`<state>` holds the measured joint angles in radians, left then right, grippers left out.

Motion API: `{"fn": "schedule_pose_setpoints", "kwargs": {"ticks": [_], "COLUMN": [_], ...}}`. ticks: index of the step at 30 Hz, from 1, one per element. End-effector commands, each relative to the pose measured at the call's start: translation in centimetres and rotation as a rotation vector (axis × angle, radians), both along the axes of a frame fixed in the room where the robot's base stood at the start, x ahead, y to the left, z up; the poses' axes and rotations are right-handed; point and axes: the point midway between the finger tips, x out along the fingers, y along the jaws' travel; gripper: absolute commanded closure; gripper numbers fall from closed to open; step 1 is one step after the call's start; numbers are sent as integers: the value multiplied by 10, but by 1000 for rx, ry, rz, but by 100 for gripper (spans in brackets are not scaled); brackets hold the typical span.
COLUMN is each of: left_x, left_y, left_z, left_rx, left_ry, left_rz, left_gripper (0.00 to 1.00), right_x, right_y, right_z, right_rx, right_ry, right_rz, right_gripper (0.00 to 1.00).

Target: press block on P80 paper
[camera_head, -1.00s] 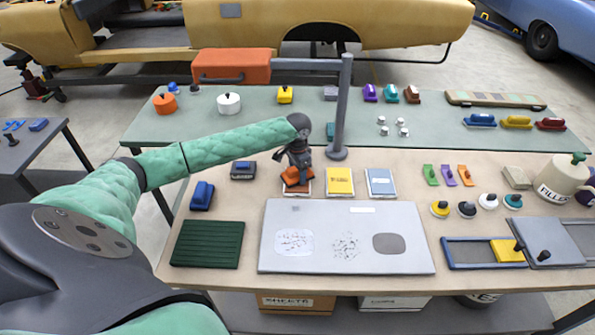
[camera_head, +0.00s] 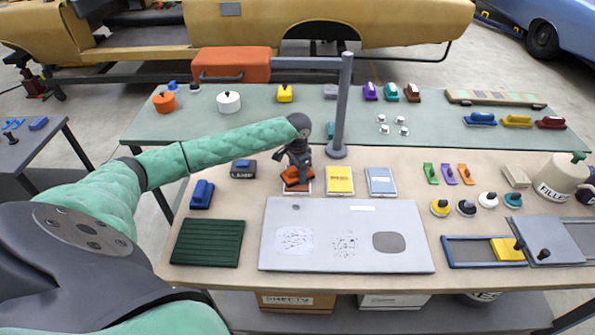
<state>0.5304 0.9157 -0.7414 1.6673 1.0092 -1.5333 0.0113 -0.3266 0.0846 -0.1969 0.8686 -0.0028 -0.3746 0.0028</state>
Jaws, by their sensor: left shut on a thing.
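My left gripper (camera_head: 298,167) points down at the back middle of the near table and is shut on an orange block (camera_head: 297,179). The block is over the leftmost of three paper stacks (camera_head: 290,192), and mostly covers it; I cannot tell whether they touch. To its right lie a yellow-topped stack (camera_head: 340,181) and a blue-topped stack (camera_head: 381,182). The labels are too small to read, so I cannot tell which is P80. My right gripper is not in view.
A grey panel (camera_head: 420,225) with three patches lies in front of the stacks. A dark green ribbed mat (camera_head: 207,243) and a blue block (camera_head: 202,195) are at left. Small coloured tools and a filler tin (camera_head: 556,190) are at right.

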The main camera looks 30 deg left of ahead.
Motion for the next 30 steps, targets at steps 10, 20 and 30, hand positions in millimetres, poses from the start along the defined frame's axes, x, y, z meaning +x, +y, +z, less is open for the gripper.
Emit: {"fn": "schedule_pose_setpoints", "kwargs": {"ticks": [10, 20, 30], "left_x": [0, 0, 0], "left_y": [0, 0, 0], "left_z": [0, 0, -1], "left_rx": [0, 0, 0], "left_ry": [0, 0, 0], "left_rz": [0, 0, 0], "left_gripper": [60, 60, 60], "right_x": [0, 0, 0], "right_y": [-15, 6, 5], "right_z": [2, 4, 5], "right_rx": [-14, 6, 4], "right_ry": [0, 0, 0], "right_rz": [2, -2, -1], "right_gripper": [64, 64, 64]}}
